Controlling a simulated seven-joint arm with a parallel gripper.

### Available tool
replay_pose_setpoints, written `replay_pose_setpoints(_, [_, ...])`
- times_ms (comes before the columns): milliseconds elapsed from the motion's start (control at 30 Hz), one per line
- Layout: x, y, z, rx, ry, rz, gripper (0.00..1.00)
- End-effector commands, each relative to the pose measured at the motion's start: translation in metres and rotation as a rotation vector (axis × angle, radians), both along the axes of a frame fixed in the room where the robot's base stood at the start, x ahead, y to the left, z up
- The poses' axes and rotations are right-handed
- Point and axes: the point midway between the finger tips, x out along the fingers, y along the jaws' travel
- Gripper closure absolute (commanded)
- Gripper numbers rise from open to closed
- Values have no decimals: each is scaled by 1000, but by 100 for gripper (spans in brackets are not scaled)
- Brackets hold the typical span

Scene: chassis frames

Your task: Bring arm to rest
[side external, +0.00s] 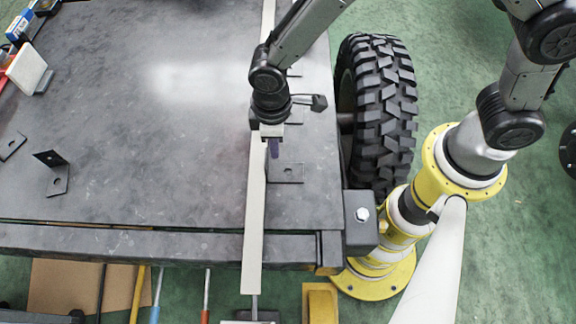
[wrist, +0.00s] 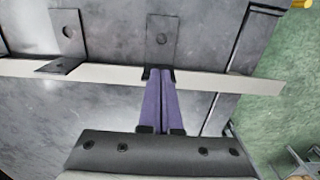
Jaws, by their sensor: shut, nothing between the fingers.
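My gripper (side external: 273,150) points down over the right part of the dark metal table (side external: 130,130) in the side external view, above the long pale bar (side external: 254,225). In the wrist view its purple fingers (wrist: 161,75) are together with nothing between them. Their tips overlap the pale bar (wrist: 220,80) in the picture; I cannot tell whether they touch it. Part of the bar is hidden behind my gripper and arm.
Angle brackets with holes stand along the bar, one just right of my gripper (side external: 286,172). Another bracket (side external: 55,173) stands at the left. A black tire (side external: 380,110) is beside the table's right edge. The table's middle is clear. Tools (side external: 154,300) show below the front edge.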

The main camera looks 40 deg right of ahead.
Motion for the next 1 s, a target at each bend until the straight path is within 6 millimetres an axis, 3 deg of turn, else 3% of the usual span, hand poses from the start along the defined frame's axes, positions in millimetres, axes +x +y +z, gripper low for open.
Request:
replay_pose_setpoints(567, [7, -6, 6, 7, -8, -24, 100])
replay_pose_setpoints(667, [29, -16, 34, 49, -66, -76, 100])
replay_pose_setpoints(800, [59, -54, 107, 128, -193, -194, 100])
replay_pose_setpoints(900, [61, -92, 159, 167, -277, -285, 100])
replay_pose_setpoints(1000, [49, -131, 203, 194, -352, -375, 100])
